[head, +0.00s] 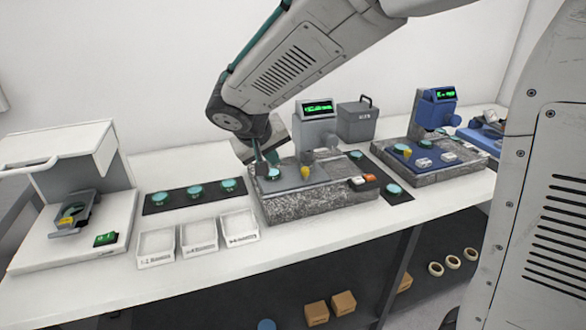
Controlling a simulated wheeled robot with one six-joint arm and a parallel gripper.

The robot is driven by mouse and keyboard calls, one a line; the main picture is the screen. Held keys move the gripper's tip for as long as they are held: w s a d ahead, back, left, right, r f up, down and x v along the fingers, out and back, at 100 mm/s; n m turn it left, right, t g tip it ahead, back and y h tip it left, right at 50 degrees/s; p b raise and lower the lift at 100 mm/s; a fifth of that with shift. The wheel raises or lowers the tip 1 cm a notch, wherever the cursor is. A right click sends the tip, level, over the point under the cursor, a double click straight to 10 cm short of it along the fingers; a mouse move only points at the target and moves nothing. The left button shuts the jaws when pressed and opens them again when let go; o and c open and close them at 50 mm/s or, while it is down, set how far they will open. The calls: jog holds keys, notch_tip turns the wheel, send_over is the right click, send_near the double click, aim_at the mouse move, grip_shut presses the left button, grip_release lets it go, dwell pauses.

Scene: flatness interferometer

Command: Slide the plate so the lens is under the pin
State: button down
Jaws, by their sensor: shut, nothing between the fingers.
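A grey measuring instrument (316,130) with a green display stands on a speckled stone base (310,206). Its pin (307,158) points down over a dark plate (325,177) on the base. A small yellow part (305,172) shows just below the pin. A round teal lens (273,173) lies at the plate's left end, left of the pin and not under it. My gripper (261,168) is shut and empty, pointing down right beside the lens on its left. I cannot tell whether it touches the plate or lens.
Left of the base, a dark strip (172,199) holds several lenses, with white trays (198,235) in front. A white machine (75,190) stands far left. A blue instrument (436,108) on another stone base is at right.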

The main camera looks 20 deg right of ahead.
send_near(296, 185)
jog(key=w+f, duration=0.1)
jog(key=w, duration=0.1)
jog(key=w+f, duration=0.2)
jog(key=d, duration=0.2)
jog(key=shift+w+d+r, duration=0.1)
jog(key=shift+d, duration=0.25)
jog(key=shift+w+d, duration=0.15)
jog(key=shift+d, duration=0.4)
